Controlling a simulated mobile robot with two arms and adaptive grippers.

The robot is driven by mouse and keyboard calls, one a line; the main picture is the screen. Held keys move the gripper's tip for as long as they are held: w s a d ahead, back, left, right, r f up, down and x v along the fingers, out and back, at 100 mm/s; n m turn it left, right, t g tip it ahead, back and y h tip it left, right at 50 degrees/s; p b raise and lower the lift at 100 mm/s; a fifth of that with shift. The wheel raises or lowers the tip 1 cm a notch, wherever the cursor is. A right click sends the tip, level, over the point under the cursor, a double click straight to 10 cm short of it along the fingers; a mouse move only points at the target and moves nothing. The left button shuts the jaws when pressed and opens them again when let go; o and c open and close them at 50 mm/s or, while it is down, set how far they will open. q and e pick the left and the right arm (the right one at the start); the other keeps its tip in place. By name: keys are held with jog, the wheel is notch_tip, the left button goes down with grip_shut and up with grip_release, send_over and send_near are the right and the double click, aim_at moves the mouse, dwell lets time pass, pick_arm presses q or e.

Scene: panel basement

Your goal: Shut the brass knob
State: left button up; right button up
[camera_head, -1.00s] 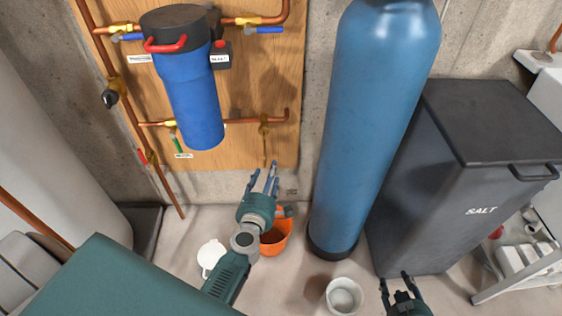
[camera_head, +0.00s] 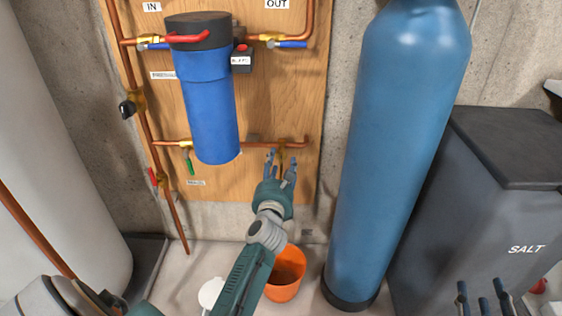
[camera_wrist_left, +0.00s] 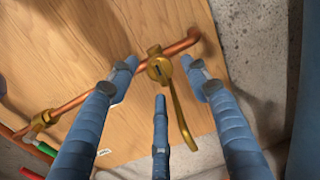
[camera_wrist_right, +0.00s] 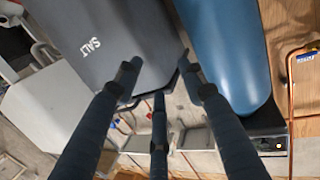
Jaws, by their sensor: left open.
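A brass valve (camera_head: 283,146) sits on the copper pipe at the lower right of the wooden panel, partly hidden by my fingers in the head view. In the left wrist view its round brass body (camera_wrist_left: 158,68) shows between my fingertips, with a long brass lever (camera_wrist_left: 180,112) hanging down from it. My left gripper (camera_head: 280,166) is open and empty, its fingers pointing at this valve; I cannot tell if they touch it. My right gripper (camera_head: 483,294) is open and empty at the lower right, in front of the salt bin; it also shows in the right wrist view (camera_wrist_right: 159,80).
A blue filter housing (camera_head: 207,110) hangs on the panel (camera_head: 265,85), left of the valve. Valves with black (camera_head: 127,108), green (camera_head: 190,166) and red (camera_head: 152,178) handles are further left. A tall blue tank (camera_head: 395,150) and salt bin (camera_head: 490,220) stand right; an orange bucket (camera_head: 287,290) is below.

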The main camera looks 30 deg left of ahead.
pick_arm(q)
jog(key=shift+x, duration=1.5)
pick_arm(e)
jog(key=r, duration=0.1)
jog(key=r+t, duration=0.1)
jog(key=r, duration=0.1)
jog(key=r+t, duration=0.1)
jog(key=shift+w+a+r+y, duration=0.1)
jog(key=shift+a+r+y, duration=0.05)
jog(key=shift+a+y, duration=0.25)
pick_arm(q)
jog(key=shift+c, duration=0.5)
